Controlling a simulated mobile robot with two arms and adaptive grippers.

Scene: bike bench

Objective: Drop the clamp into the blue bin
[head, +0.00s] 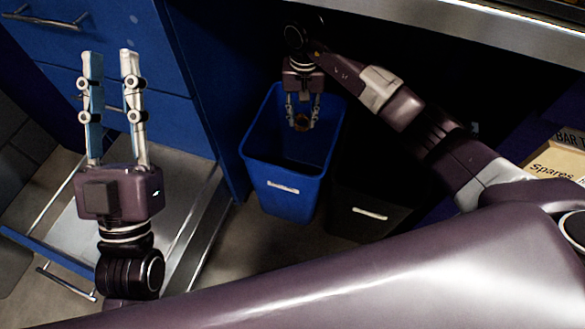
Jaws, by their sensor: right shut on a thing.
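The blue bin (284,188) stands on the floor near the middle of the head view, its open top facing up. My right gripper (302,122) points down over the bin's opening. It is shut on a small brownish thing, likely the clamp (301,122), which is mostly hidden by the fingers and dark. Whether the clamp is above the rim or just inside it, I cannot tell. My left gripper (110,62) is at the left, pointing up, with its two fingers apart and nothing between them.
A dark bin (365,190) stands right of the blue one. A blue drawer cabinet (150,50) is at the left, with an open lower drawer (190,185) below my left gripper. A bench edge (480,22) crosses the top right. A box marked Spares (556,163) is at the right.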

